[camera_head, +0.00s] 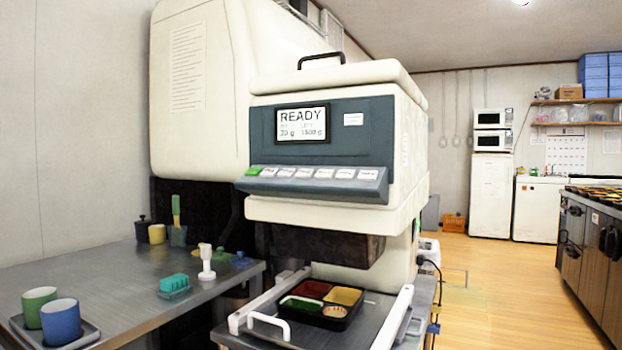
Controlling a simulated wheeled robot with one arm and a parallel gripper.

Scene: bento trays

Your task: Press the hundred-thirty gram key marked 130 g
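The cream machine (338,78) stands in the middle of the view. Its dark panel carries a lit display (302,123) that reads READY, with smaller gram figures below that are hard to make out. A sloped key strip (310,183) runs under the panel. It has a green key (253,171) at the left end and several white keys (320,173) to its right. The key labels are too small to read, so I cannot tell which one is marked 130 g. My gripper is not in view.
Below the keys, a black bento tray (345,319) with coloured compartments sits between white rails (395,318). The steel table (120,285) at left holds green and blue cups (61,322), a teal sponge-like block (174,283) and a white-handled tool (207,262). Space before the keys looks clear.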

